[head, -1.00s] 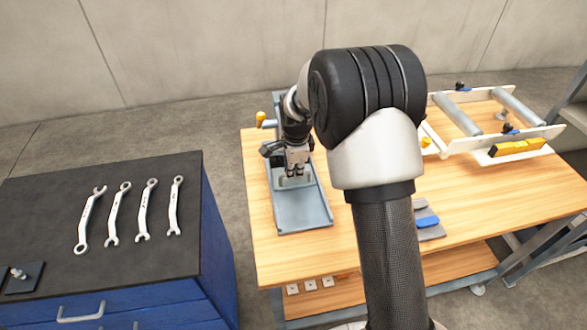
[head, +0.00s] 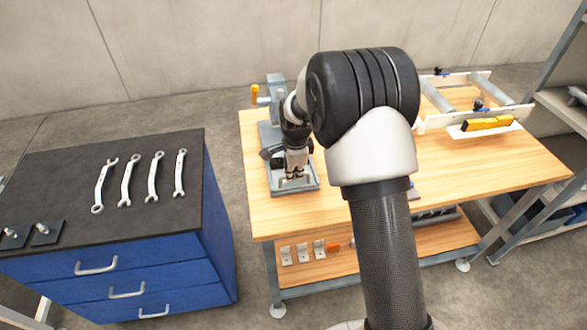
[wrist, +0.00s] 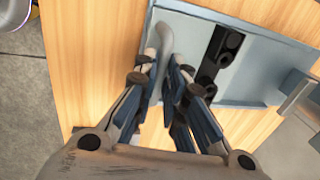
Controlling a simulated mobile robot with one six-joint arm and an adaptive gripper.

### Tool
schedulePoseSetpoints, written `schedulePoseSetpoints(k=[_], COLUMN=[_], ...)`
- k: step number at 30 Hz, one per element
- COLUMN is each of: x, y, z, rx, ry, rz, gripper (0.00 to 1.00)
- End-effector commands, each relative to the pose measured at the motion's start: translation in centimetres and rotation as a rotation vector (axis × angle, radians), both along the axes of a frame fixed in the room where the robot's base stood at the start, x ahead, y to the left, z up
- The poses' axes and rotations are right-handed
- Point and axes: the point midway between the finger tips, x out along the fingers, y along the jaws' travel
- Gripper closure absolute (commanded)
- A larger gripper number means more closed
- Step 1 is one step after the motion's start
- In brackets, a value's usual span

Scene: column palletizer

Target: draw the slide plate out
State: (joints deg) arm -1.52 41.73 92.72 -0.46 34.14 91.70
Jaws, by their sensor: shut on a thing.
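My gripper (head: 294,178) is shut on the grey bar handle of the slide plate, near the front end of the blue-grey slide unit on the wooden bench. In the wrist view, the handle (wrist: 166,42) runs between the fingers of my gripper (wrist: 165,82). The blue-grey slide plate surface (wrist: 262,65) lies flat behind it, with a black fitting on top. In the head view, the slide unit (head: 313,187) is partly hidden by my gripper and wrist, so I cannot tell the plate from its bed there.
A roller frame (head: 450,122) with a yellow bar is at the bench's right. A blue drawer cabinet (head: 150,262) with several wrenches stands to the left across a gap. Bare bench (head: 275,221) lies in front.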

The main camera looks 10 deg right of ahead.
Motion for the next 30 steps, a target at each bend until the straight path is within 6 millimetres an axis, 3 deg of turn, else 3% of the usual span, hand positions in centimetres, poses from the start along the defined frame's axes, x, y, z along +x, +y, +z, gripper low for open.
schedulePoseSetpoints(k=[8, 9, 17, 26, 30], x=[-0.2, -0.1, -0.1, -0.1, -0.2], y=[0.0, 0.0, 0.0, 0.0, 0.0], z=[0.1, 0.1, 0.1, 0.2, 1.3], rx=[-0.001, -0.001, 0.000, 0.000, 0.000], ry=[0.005, 0.005, 0.004, 0.003, 0.000], rz=[0.000, 0.000, 0.000, 0.000, 0.000], gripper=[1.00, 0.86, 0.69, 0.69, 0.69])
